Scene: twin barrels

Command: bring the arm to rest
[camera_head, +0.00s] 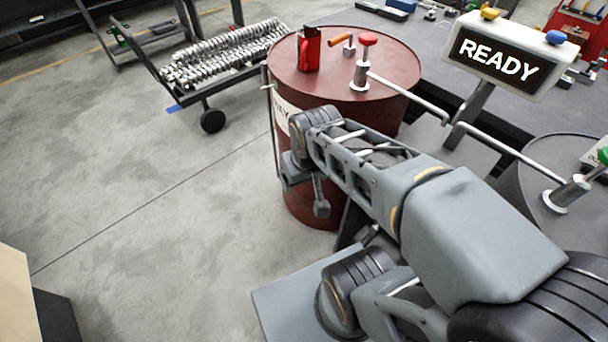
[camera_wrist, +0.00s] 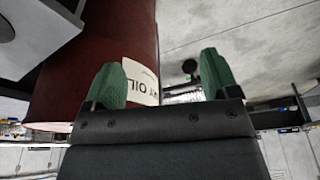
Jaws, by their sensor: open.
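My arm reaches from the lower right toward the red barrel in the head view. My gripper (camera_head: 305,190) hangs at its end, in front of the barrel's left side and below its top. In the wrist view my gripper (camera_wrist: 162,88) shows two green fingertips spread apart with nothing between them. The red barrel (camera_head: 305,200) stands upright; its white label is partly hidden by my arm. The barrel also fills the upper left of the wrist view (camera_wrist: 75,75), with the label behind the left fingertip.
A red can (camera_head: 308,50) and a red-knobbed valve (camera_head: 362,65) stand on the barrel's top. A pipe runs right to a grey barrel (camera_head: 540,190). A sign (camera_head: 510,55) reads READY. A cart (camera_head: 205,90) with metal parts stands behind left.

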